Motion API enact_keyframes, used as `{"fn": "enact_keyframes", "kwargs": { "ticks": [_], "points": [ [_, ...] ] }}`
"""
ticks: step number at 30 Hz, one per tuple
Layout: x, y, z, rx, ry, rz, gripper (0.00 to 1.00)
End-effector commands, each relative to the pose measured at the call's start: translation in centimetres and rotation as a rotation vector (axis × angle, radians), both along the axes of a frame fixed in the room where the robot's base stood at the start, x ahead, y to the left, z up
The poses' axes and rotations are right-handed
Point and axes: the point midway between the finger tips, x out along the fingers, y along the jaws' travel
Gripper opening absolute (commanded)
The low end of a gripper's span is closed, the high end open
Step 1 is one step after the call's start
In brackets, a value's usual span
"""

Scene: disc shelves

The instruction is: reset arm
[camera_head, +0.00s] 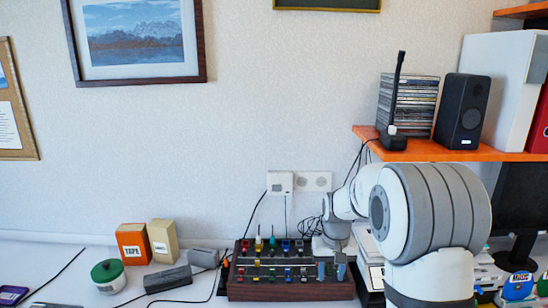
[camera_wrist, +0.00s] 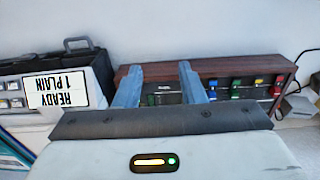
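My gripper (camera_head: 331,271) is at the front of a dark wood-framed panel with rows of small coloured knobs (camera_head: 253,292), near the panel's right end. In the wrist view my gripper (camera_wrist: 160,84) shows two blue-grey fingers set apart, with nothing held between them. The panel's wooden edge (camera_wrist: 228,68) shows behind the fingers. Whether the fingertips touch the panel cannot be told. My white and grey arm comes in from the right in the head view and covers part of the desk.
A printer-like device with a "READY 1 PLAIN" display (camera_wrist: 57,90) stands beside the panel. An orange shelf (camera_head: 450,155) holds a speaker (camera_head: 461,112) and a stack of discs (camera_head: 412,105). Boxes (camera_head: 133,244), a green-lidded jar (camera_head: 107,276) and cables lie left.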

Motion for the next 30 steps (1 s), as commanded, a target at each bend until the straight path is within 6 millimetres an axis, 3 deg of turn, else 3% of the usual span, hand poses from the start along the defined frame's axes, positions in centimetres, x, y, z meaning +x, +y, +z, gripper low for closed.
{"fn": "enact_keyframes", "kwargs": {
  "ticks": [8, 16, 24, 30],
  "points": [
    [-5.1, 0.1, 4.1, -0.001, -0.043, 0.002, 0.36],
    [-14.5, 0.3, 8.1, -0.001, -0.111, 0.003, 0.36],
    [-23.4, 0.3, 8.6, -0.002, -0.171, 0.005, 0.36],
    [-26.4, 0.2, 8.1, -0.002, -0.191, 0.005, 0.36]
  ]
}}
